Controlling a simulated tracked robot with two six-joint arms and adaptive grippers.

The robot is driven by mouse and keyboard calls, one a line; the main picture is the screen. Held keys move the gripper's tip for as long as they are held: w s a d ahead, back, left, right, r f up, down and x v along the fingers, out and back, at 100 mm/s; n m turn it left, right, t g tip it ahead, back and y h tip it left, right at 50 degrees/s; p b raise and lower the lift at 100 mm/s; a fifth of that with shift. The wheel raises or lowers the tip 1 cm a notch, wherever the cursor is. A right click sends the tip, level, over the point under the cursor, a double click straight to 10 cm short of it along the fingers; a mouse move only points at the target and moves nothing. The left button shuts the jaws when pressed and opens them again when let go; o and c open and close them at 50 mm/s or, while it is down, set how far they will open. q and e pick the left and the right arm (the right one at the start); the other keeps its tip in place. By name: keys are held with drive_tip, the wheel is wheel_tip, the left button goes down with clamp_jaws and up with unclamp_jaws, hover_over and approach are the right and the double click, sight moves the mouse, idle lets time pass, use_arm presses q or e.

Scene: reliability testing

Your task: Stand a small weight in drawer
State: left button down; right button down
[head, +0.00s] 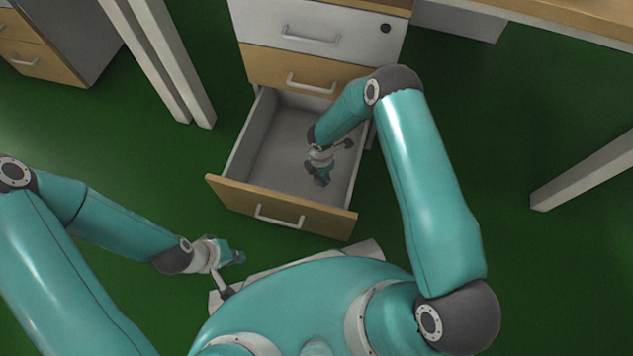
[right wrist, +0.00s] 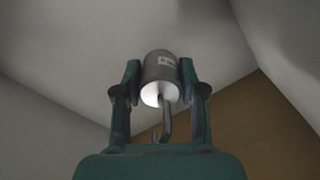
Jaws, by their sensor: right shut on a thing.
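The open drawer (head: 262,158) is the lowest of the cabinet, pulled out with its wooden front toward me. My right gripper (head: 320,174) reaches down inside it, over the grey drawer floor. In the right wrist view, the right gripper (right wrist: 160,82) is shut on a small weight (right wrist: 163,68), a dark grey cylinder with a pale label, a bright end face and a thin bent rod. The weight is hidden in the head view. Whether it touches the drawer floor cannot be told. My left gripper (head: 238,257) is outside the drawer, near its front left; its finger state is unclear.
Closed drawers (head: 290,25) with metal handles sit above the open one. White desk legs (head: 165,60) stand to the left, and another leg (head: 585,170) stands at the right. Another drawer unit (head: 45,45) is at the far left. Green floor is clear around the drawer.

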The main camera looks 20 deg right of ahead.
drive_tip(key=shift+f+b, duration=0.65)
drive_tip(key=shift+f, duration=1.3)
drive_tip(key=shift+f, duration=0.15)
drive_tip(key=c, duration=0.7)
unclamp_jaws()
drive_tip(key=shift+o, duration=0.2)
drive_tip(key=shift+r, duration=0.35)
wheel_tip(320, 180, up, 12)
drive_tip(key=p, duration=0.4)
drive_tip(key=shift+f, duration=0.2)
